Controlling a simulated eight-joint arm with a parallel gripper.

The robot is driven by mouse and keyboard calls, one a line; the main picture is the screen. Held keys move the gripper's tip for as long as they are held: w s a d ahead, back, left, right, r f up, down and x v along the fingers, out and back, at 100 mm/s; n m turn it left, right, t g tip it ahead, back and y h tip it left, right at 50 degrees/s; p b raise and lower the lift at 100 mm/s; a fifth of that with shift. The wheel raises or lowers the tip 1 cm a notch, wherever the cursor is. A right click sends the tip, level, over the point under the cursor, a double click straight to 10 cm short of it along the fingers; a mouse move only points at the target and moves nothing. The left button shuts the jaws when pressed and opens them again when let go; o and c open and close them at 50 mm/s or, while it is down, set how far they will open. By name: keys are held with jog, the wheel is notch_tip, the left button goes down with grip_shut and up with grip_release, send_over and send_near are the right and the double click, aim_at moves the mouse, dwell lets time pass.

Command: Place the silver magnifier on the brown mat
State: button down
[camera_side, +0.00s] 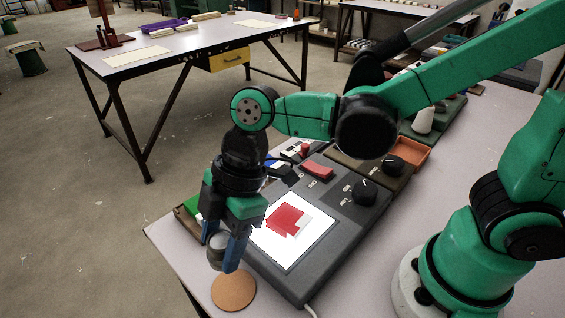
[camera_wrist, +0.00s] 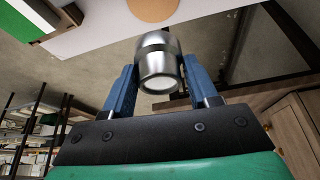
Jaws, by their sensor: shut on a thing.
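The silver magnifier (camera_wrist: 158,62) is a short metal cylinder. My gripper (camera_wrist: 160,80) is shut on it, with a blue finger on each side, in the wrist view. In the side view my gripper (camera_side: 228,250) points down near the table's front corner, and the magnifier (camera_side: 216,250) shows between its fingers. The round brown mat (camera_side: 234,292) lies flat on the table just below and slightly right of the magnifier. In the wrist view part of the mat (camera_wrist: 153,8) shows at the top edge, beyond the magnifier. The magnifier appears held above the table, apart from the mat.
A dark grey console (camera_side: 335,222) with a lit screen, knobs and a red switch stands right beside the mat. A green and white thing (camera_side: 192,205) is partly hidden behind my gripper. The table's left edge is close. An orange tray (camera_side: 412,153) sits farther back.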

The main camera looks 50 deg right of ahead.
aim_at(226, 294)
jog(key=shift+f, duration=4.2)
jog(key=shift+f, duration=0.1)
jog(key=shift+c, duration=1.2)
grip_release()
jog(key=v, duration=1.2)
jog(key=d+m+t, duration=0.1)
jog(key=d+m, duration=0.1)
jog(key=m, duration=0.1)
jog(key=w+d+m+t+h, duration=0.1)
jog(key=d+m, duration=0.1)
jog(key=d, duration=0.1)
jog(key=d+m+t, duration=0.1)
jog(key=d+m, duration=0.1)
jog(key=m, duration=0.1)
jog(key=shift+w+d+r+m+t+h, duration=0.2)
jog(key=shift+w+r+m+t+h, duration=0.1)
jog(key=shift+w+r+t+h, duration=0.1)
jog(key=d+m+t+h, duration=0.2)
jog(key=d+m+t, duration=0.1)
jog(key=d+m, duration=0.4)
jog(key=shift+w+r+m+h, duration=0.15)
jog(key=shift+r+m+h, duration=0.2)
jog(key=shift+m, duration=0.25)
